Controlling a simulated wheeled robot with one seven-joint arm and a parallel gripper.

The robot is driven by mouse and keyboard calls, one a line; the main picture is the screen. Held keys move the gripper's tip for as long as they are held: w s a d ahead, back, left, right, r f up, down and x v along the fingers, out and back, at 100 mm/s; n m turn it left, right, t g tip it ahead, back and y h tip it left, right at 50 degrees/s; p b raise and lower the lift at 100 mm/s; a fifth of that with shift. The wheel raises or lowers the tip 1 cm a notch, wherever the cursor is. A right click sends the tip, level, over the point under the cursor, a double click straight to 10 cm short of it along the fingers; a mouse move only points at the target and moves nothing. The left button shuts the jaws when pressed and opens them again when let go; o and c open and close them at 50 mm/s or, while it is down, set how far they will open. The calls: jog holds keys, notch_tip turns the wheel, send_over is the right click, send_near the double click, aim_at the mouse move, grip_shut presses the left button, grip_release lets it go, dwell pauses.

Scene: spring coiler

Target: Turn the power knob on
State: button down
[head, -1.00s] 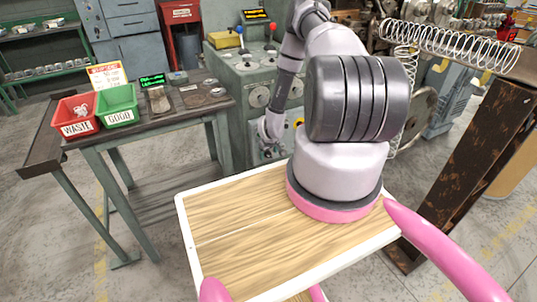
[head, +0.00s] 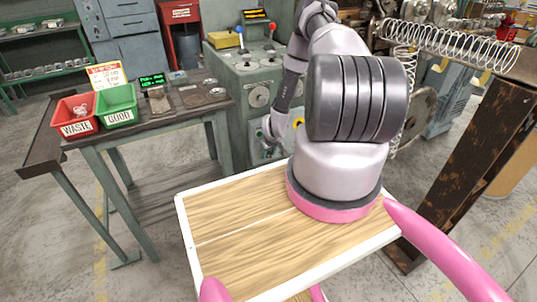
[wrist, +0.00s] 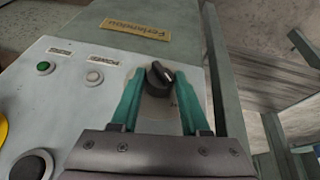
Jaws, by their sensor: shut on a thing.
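The black power knob (wrist: 158,74) sits on the pale machine panel (wrist: 75,110) in the wrist view, near the panel's right edge. Its ridge is tilted and a light mark shows on its right side. My gripper (wrist: 160,88) has one teal finger on each side of the knob and is shut on it. The fingertips partly hide the knob's sides. In the head view my gripper (head: 268,130) is at the front of the green-grey machine (head: 238,72), and the knob is hidden there.
Left of the knob are a green lamp (wrist: 43,67), a pale round fitting (wrist: 94,76) and a black button (wrist: 32,167). A bench with a red bin (head: 76,116) and green bin (head: 117,106) stands left.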

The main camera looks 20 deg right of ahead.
jog(key=y, duration=0.1)
jog(key=d+y, duration=0.1)
jog(key=y, duration=0.1)
jog(key=shift+m, duration=0.4)
jog(key=y, duration=0.2)
jog(key=m+y, duration=0.1)
jog(key=y, duration=0.2)
jog(key=shift+d+f, duration=0.2)
jog(key=shift+w+d+f+m+t+y, duration=0.1)
jog(key=shift+f+m+t+y, duration=0.2)
jog(key=shift+y, duration=0.95)
jog(key=shift+s+d+f+m+t+y, duration=0.1)
jog(key=shift+m+y, duration=0.35)
jog(key=shift+y, duration=0.85)
jog(key=shift+w+d+f+m+t+y, duration=0.1)
jog(key=shift+m+t+y, duration=0.2)
jog(key=shift+y, duration=0.95)
jog(key=shift+c, duration=2)
grip_release()
jog(key=shift+a, duration=0.1)
